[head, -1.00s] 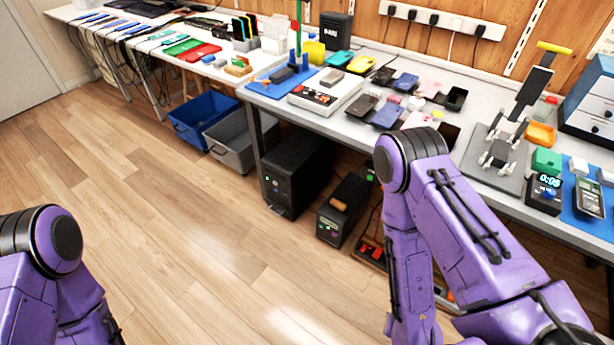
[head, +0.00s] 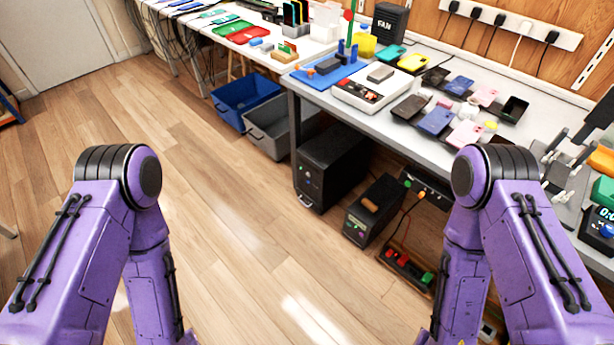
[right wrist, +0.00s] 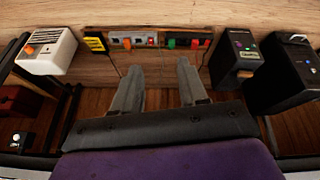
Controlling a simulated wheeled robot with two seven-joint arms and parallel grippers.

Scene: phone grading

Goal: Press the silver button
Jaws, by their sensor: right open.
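I cannot pick out a silver button for certain. In the right wrist view a small pale round spot (right wrist: 16,138) shows on a dark box at the left edge, too small to identify. My right gripper (right wrist: 158,72) is open and empty in the right wrist view. Its two grey fingers point toward a row of coloured switches (right wrist: 190,42) and stand apart from it. In the head view only my purple arms show, and both grippers are out of sight.
Under the workbench (head: 440,140) stand a black tower (head: 328,165), a smaller black box (head: 372,212) with an orange part, and a power strip (head: 408,268) with red and green switches. A blue bin (head: 240,100) and a grey bin (head: 275,128) stand left. Wooden floor is clear.

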